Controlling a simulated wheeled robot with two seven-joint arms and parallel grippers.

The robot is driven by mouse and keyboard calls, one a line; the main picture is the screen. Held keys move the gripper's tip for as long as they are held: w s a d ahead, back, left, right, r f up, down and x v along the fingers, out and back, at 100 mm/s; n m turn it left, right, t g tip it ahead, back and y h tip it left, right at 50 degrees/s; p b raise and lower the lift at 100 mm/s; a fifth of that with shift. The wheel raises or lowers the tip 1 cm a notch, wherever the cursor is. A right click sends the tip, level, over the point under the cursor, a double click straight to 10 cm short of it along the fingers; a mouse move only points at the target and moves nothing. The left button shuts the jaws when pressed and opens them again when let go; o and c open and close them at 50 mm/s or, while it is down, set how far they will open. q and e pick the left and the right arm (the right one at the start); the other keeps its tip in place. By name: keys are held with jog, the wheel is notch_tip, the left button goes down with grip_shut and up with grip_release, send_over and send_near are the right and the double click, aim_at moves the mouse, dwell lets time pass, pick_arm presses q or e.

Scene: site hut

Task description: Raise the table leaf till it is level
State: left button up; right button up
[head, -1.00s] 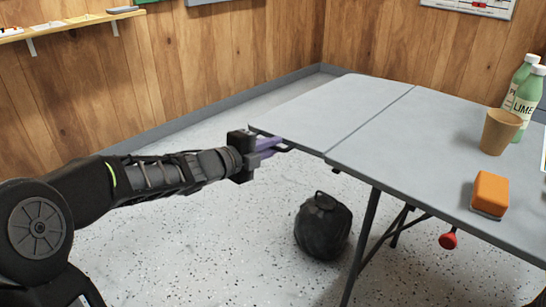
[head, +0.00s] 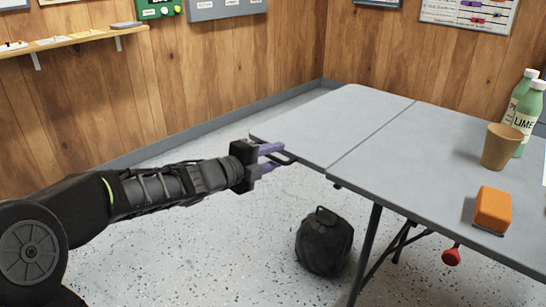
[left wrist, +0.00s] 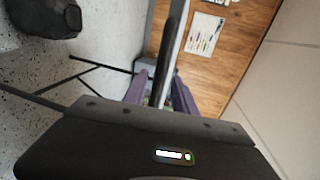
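The table leaf (head: 325,125) is the left section of the grey folding table (head: 425,155), joined along a straight seam. It looks about in line with the main top; a slight tilt is hard to judge. My left gripper (head: 273,157) is at the leaf's near outer corner, its purple fingers apart, one above the other. A dark bar, seemingly a handle at the leaf's edge (head: 286,155), lies by the fingertips. In the left wrist view a dark bar (left wrist: 173,45) runs up between the spread fingers (left wrist: 160,90). My right gripper is out of view.
A black bag (head: 324,241) sits on the floor beneath. The floor left of the leaf is clear.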

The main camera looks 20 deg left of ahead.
pick_arm(q)
jog(key=shift+s, duration=0.1)
jog(key=p+v, duration=0.2)
jog(key=v, duration=0.5)
jog(key=shift+s, duration=0.25)
jog(key=shift+a, duration=0.15)
